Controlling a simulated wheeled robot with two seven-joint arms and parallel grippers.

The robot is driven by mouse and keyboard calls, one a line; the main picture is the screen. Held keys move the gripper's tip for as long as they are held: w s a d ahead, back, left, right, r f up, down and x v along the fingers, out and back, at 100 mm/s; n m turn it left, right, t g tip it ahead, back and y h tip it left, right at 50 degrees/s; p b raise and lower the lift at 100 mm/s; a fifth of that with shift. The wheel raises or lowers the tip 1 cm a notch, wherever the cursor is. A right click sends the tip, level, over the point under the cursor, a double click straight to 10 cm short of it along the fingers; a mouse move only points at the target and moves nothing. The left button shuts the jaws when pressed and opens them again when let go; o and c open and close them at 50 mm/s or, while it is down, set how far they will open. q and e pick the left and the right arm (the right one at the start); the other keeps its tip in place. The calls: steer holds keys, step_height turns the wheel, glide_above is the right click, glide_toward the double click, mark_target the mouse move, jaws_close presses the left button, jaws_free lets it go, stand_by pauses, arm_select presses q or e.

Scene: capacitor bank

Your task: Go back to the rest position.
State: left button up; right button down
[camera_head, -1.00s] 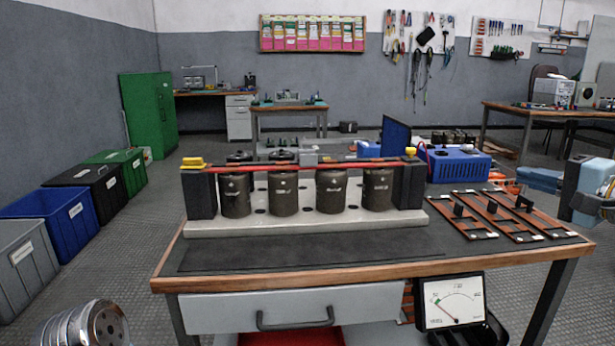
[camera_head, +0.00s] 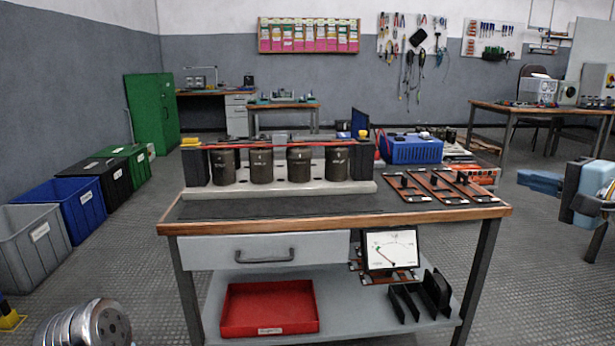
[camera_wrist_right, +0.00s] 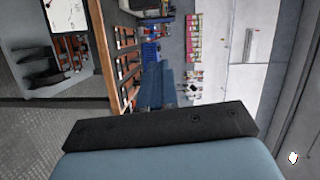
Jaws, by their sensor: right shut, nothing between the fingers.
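My right gripper (camera_head: 530,180) shows at the right of the head view, its blue fingers pointing left, shut and empty. It is in free air to the right of the workbench, apart from everything on it. In the right wrist view its blue fingers (camera_wrist_right: 157,85) are together beyond a black bar. The capacitor bank (camera_head: 280,188) stands on the workbench (camera_head: 340,227), with several dark cylinders in a row between two black end blocks and a red bar along the top.
Rail-like brown plates (camera_head: 436,187) and a blue box (camera_head: 417,150) are at the bench's right and behind. Bins (camera_head: 38,235) line the left. Floor is clear on the bench's right.

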steer(key=w+a+f+g+h+p, duration=0.1)
steer(key=w+f+g, duration=0.15)
steer(key=f, duration=0.75)
steer(key=w+a+f+g, duration=0.15)
steer(key=w+f, duration=0.25)
steer(key=f, duration=0.5)
steer(key=s+a+f+g+h+p, duration=0.1)
steer(key=a+f+g, duration=0.15)
steer(key=f, duration=0.65)
steer(key=a+f+g+p, duration=0.1)
steer(key=a+f+g, duration=0.15)
steer(key=f, duration=0.65)
steer(key=s+a+f+n+g+p, duration=0.1)
steer(key=s+a+f+n, duration=0.1)
steer(key=s+a+f, duration=0.3)
steer(key=s+a+f+n+g+h, duration=0.1)
steer(key=s+a+f+g, duration=0.1)
steer(key=f, duration=0.4)
steer(key=s+a+f+n+g+p, duration=0.1)
steer(key=s+a+f+n, duration=0.1)
steer(key=s+a+f, duration=0.3)
steer(key=s+a+f+n+g, duration=0.2)
steer(key=s+a+f+n, duration=0.3)
steer(key=s+a+f, duration=0.3)
steer(key=s, duration=0.4)
steer(key=shift+n+y+p, duration=0.4)
steer(key=shift+w, duration=0.15)
